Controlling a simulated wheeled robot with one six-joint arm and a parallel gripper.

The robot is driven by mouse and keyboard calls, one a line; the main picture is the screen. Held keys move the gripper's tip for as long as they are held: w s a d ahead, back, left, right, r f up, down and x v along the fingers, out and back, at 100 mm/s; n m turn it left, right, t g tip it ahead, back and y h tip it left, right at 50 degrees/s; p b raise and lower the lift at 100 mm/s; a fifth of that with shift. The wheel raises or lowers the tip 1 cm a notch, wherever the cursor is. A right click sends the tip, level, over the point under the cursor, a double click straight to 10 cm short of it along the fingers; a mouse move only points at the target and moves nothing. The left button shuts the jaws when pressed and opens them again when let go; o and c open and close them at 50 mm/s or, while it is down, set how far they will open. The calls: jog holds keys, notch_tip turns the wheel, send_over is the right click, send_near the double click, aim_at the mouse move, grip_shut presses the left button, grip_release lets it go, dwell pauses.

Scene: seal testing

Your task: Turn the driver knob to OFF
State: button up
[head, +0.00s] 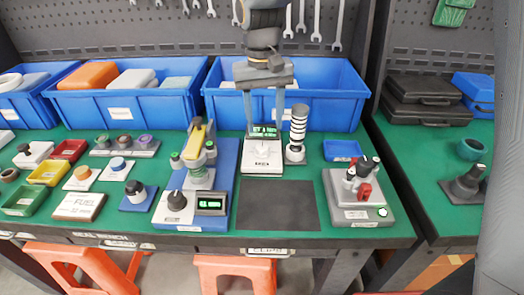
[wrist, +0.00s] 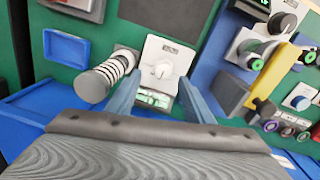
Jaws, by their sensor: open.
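My gripper (head: 264,122) is open, pointing down, with its two blue-grey fingers apart over a white device (head: 262,170) at the back of the bench. It has a green-lit display (head: 263,132) at its back and a pale round knob, clearer in the wrist view (wrist: 162,69). There the knob is just beyond the fingertips (wrist: 160,82), roughly centred between them, and nothing is held. I cannot tell whether the fingers touch it, and its labels are too small to read. A black knob (head: 176,200) sits beside another green display (head: 211,203) on the blue fixture (head: 226,170).
A striped black-and-white cylinder (head: 298,125) stands close to the right of the white device. Blue bins (head: 335,105) stand behind it. A dark mat (head: 278,205) lies bare in front. A grey device with a red part (head: 375,212) is at the right.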

aim_at(262, 147)
jog(key=shift+w+a+f, duration=0.15)
jog(key=shift+a+f, duration=0.05)
jog(key=shift+a, duration=0.25)
jog(key=shift+a+f, duration=0.1)
jog(key=shift+f, duration=0.05)
jog(key=f, duration=0.7)
jog(key=shift+d+f+p, duration=0.15)
jog(key=shift+d+p, duration=0.1)
jog(key=shift+p, duration=0.05)
jog(key=c, duration=1.1)
jog(key=shift+o, duration=0.2)
